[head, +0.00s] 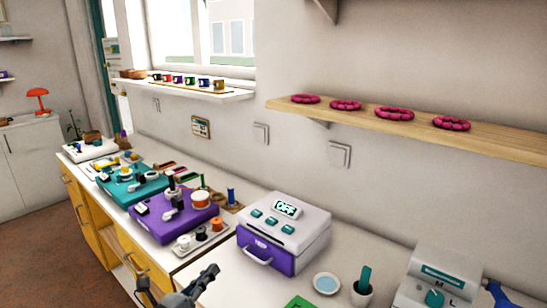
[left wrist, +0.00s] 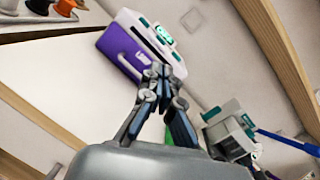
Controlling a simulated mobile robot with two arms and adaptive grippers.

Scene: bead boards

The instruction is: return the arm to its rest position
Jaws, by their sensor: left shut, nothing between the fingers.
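My left gripper (head: 208,272) shows at the bottom of the head view, in front of the counter and left of the purple and white box machine. In the left wrist view its fingertips (left wrist: 162,72) meet, with nothing held between them. The rest of my left arm is mostly below the frame in the head view. My right gripper is in neither view.
A purple and white machine (head: 284,232) with a display reading OFF stands on the counter; it also shows in the left wrist view (left wrist: 120,52). Right of it are a small plate (head: 326,283), a pot (head: 361,294) and a grey device (head: 435,280). Bare counter (head: 225,285) lies near my gripper.

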